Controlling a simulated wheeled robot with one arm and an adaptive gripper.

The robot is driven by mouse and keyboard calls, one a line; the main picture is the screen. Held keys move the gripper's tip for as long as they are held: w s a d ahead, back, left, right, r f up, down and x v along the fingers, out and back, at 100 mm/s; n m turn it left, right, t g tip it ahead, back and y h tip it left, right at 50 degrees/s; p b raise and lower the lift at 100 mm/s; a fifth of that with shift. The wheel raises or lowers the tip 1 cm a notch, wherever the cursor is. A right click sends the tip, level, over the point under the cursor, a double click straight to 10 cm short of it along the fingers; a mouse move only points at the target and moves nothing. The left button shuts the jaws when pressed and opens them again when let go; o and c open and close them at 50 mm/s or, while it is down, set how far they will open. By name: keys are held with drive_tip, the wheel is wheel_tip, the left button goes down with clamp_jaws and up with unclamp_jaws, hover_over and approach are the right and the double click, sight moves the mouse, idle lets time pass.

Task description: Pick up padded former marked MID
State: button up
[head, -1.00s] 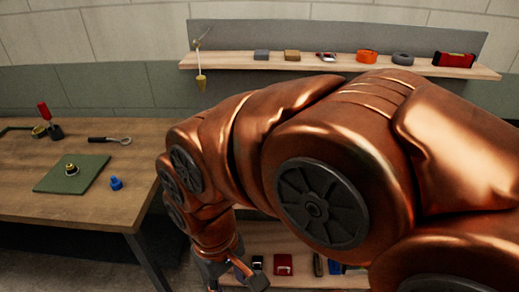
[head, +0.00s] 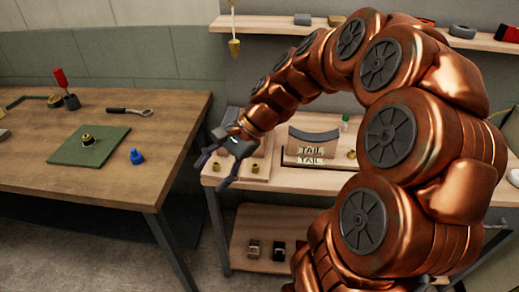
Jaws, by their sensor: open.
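No marking reading MID is legible in the head view. A padded former marked TAIL (head: 314,149), with a dark curved top, stands on the wooden bench (head: 285,181) in the middle. My gripper (head: 214,168) is open and empty at the bench's left end, pointing down and left, left of the TAIL former. A pale wooden piece stands just behind and right of my gripper, partly hidden by it; I cannot tell whether it is marked. My arm hides the bench's right part.
A wooden table (head: 60,190) at left holds a green mat (head: 90,145), a blue bottle-like item (head: 136,156), a wrench-like tool (head: 130,111) and a red-handled tool (head: 65,88). A wall shelf (head: 275,27) is above. Small boxes (head: 254,248) sit on a lower shelf. A gap separates table and bench.

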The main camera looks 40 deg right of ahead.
drive_tip(key=w+d+f+m+t+b, duration=0.25)
drive_tip(key=d+m, duration=0.25)
drive_tip(key=d, duration=0.4)
drive_tip(key=w+d+f+m+t+b, duration=0.1)
drive_tip(key=w+d+m+t, duration=0.35)
drive_tip(key=d, duration=0.45)
drive_tip(key=w+d+f+m+t+b, duration=0.1)
drive_tip(key=w+d+m+t, duration=0.15)
drive_tip(key=d+m, duration=0.45)
drive_tip(key=shift+w+a+f+n+g, duration=0.1)
drive_tip(key=shift+w+a+f+n, duration=0.25)
drive_tip(key=shift+w+a+f, duration=0.35)
drive_tip(key=shift+w+a+f+n+g, duration=0.1)
drive_tip(key=shift+w+a+f+n, duration=0.25)
drive_tip(key=shift+w, duration=0.7)
drive_tip(key=shift+w+a+f+n+g, duration=0.1)
drive_tip(key=shift+w+a+f+n, duration=0.35)
drive_tip(key=shift+w, duration=0.4)
drive_tip(key=shift+a, duration=0.1)
drive_tip(key=shift+c, duration=0.2)
clamp_jaws()
